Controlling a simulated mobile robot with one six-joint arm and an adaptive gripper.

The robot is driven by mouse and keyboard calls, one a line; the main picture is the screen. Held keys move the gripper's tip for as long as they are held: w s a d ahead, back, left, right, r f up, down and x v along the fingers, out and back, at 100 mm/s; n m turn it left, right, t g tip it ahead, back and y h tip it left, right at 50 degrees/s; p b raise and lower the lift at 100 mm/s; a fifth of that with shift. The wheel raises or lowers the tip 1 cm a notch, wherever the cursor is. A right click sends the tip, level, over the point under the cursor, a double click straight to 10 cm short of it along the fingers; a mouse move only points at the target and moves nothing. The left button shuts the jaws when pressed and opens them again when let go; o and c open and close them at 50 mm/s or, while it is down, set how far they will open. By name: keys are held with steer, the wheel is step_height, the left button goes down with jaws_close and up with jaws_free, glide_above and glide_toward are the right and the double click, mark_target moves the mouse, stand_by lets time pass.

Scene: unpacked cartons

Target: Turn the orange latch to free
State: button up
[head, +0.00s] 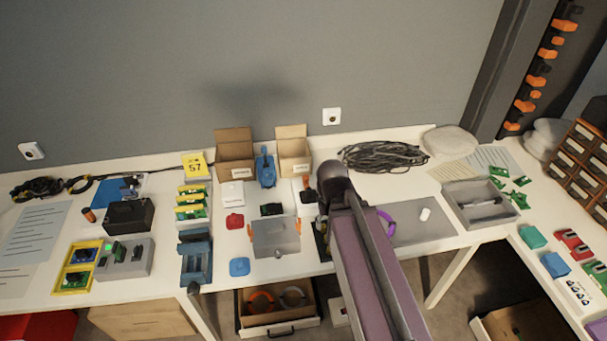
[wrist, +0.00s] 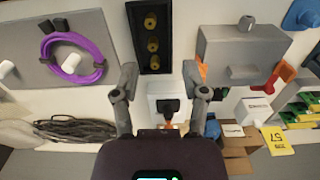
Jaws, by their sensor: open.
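A grey box (head: 275,238) has an orange latch (head: 298,226) on its right side and another orange latch (head: 249,232) on its left in the head view. In the wrist view the box (wrist: 235,48) is at upper right. One orange latch (wrist: 203,71) shows at its near-left edge, and a red-orange one (wrist: 285,74) stands out at its right. My gripper (wrist: 159,75) is open and empty, its right finger close beside the left latch in the picture; I cannot tell whether they touch. In the head view my arm hides the gripper.
A black strip with brass sockets (wrist: 152,35) lies beyond the fingertips. A white block with a black plug (wrist: 171,106) is between the fingers. A purple ring (wrist: 62,60) lies on a grey panel at left. Cartons (head: 234,152) stand at the back.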

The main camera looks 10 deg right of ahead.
steer(key=shift+a+r, duration=0.1)
steer(key=shift+o, duration=1)
steer(key=shift+w, duration=0.15)
step_height(320, 180, up, 5)
steer(key=m+p, duration=0.5)
steer(key=m, duration=0.4)
glide_above(306, 177)
steer(key=shift+f, duration=0.2)
step_height(306, 177, down, 14)
steer(key=b, duration=1.3)
steer(key=shift+r+b, duration=0.2)
steer(key=shift+b, duration=0.2)
